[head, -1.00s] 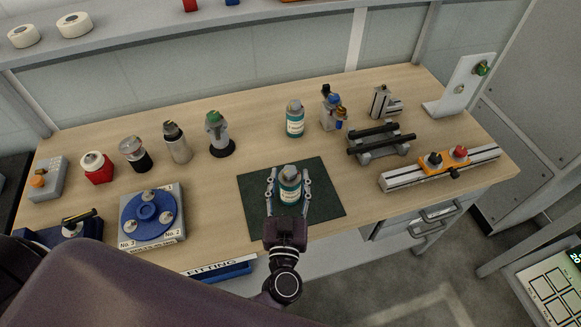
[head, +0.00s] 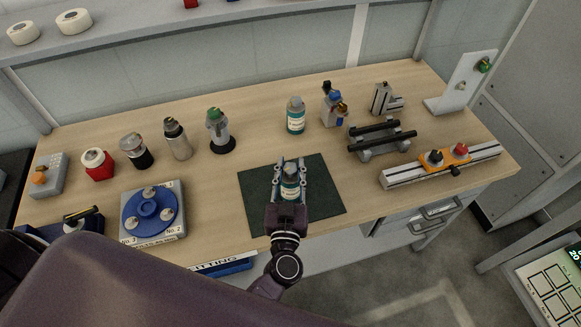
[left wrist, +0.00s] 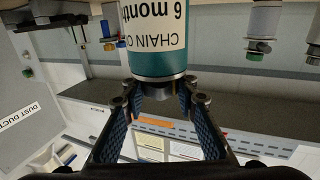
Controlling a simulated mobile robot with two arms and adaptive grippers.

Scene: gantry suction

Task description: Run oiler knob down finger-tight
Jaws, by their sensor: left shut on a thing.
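A teal bottle (head: 290,188) with a white label and a grey cap stands upright on the dark green mat. My left gripper (head: 290,163) is shut on the top of this bottle, one finger on each side. In the left wrist view the bottle (left wrist: 160,60) appears upside down, its label reading "CHAIN O…", with its dark cap between the fingertips of my left gripper (left wrist: 159,100). A grey device with a green knob (head: 214,114) stands on a round black base to the left. I cannot tell for certain which thing is the oiler. My right gripper is not in view.
A second teal bottle (head: 296,117) stands behind the mat (head: 325,199). Several jars and a blue turntable (head: 150,217) are on the left. A black-barred stand (head: 381,146) and a rail (head: 405,173) with an orange carriage are on the right. Bare wood surrounds the mat.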

